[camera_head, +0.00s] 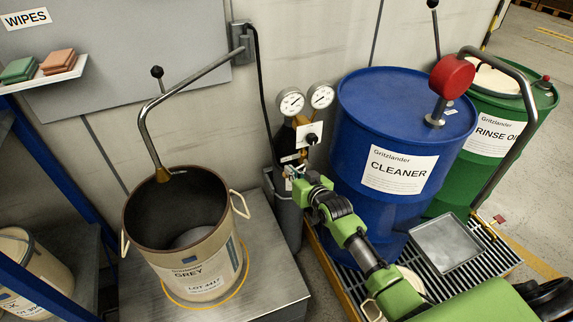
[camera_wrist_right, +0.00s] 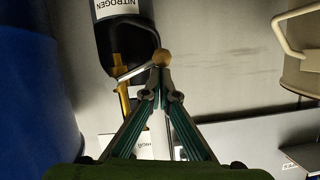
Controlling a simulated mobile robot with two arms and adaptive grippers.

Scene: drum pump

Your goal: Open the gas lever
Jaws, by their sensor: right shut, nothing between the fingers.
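The gas lever (camera_wrist_right: 135,71) is a thin metal rod with a tan ball (camera_wrist_right: 161,57) at its end, beside a brass valve stem (camera_wrist_right: 122,85) on the dark nitrogen bottle (camera_wrist_right: 105,45). In the head view the grey bottle (camera_head: 288,215) stands between the bucket and the blue drum, with its valve partly hidden by my right arm. My right gripper (camera_head: 291,172) is at the valve. In the wrist view its fingertips (camera_wrist_right: 161,77) are shut and empty, right at the ball; I cannot tell whether they touch it. My left gripper is not in view.
Two gauges (camera_head: 306,98) and a white plate with a black knob (camera_head: 311,138) sit above the valve. The blue cleaner drum (camera_head: 345,125) stands close on the right.

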